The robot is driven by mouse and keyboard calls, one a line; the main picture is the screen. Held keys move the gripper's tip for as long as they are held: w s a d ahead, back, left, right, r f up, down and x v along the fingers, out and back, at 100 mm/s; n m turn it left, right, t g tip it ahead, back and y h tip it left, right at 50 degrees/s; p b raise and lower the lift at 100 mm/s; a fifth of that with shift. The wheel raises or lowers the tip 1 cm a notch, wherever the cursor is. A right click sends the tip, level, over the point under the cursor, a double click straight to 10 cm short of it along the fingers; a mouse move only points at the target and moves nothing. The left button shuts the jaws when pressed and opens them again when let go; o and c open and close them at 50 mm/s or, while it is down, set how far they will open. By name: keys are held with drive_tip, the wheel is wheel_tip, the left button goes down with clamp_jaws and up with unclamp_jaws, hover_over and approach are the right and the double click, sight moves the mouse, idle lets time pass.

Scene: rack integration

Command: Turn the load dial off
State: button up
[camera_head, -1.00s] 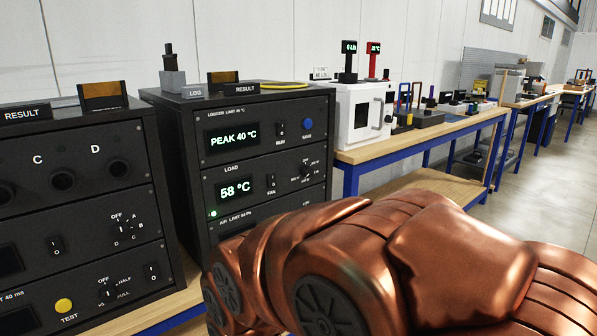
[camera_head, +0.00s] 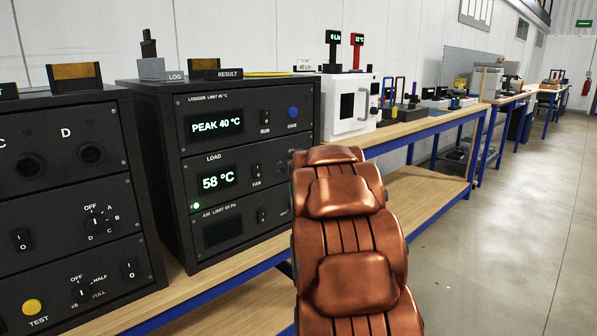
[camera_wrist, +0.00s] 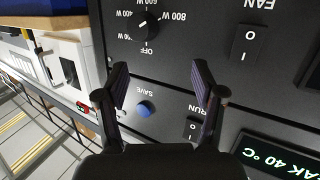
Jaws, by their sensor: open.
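The load dial (camera_wrist: 143,26) is a black knob at the top of the wrist view, where the panel appears upside down. OFF is printed just below it, and watt marks such as 400 W, 600 W and 800 W lie around it. Its exact pointer setting is too small to read surely. My gripper (camera_wrist: 160,76) is open and empty, its two fingers apart in front of the panel. The dial lies beyond the fingertips, between their directions and left of centre. The load display (camera_head: 217,181) reads 58 °C.
Close by are the blue SAVE button (camera_wrist: 145,109), the RUN switch (camera_wrist: 193,128) and the FAN switch (camera_wrist: 248,46). A white box with a handle (camera_head: 349,104) stands right of the rack on the bench. The floor (camera_head: 520,230) at right is clear.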

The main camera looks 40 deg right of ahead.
drive_tip(key=s+d+f+n+t+y+b, duration=0.25)
drive_tip(key=d+f+n+t+y, duration=0.2)
drive_tip(key=d+y, duration=0.35)
drive_tip(key=w+b, duration=0.1)
drive_tip(key=w, duration=0.7)
drive_tip(key=shift+r+b, duration=0.3)
drive_tip(key=shift+b, duration=0.1)
drive_tip(key=shift+w+n, duration=0.1)
drive_tip(key=shift+n, duration=0.15)
drive_tip(key=c, duration=1.1)
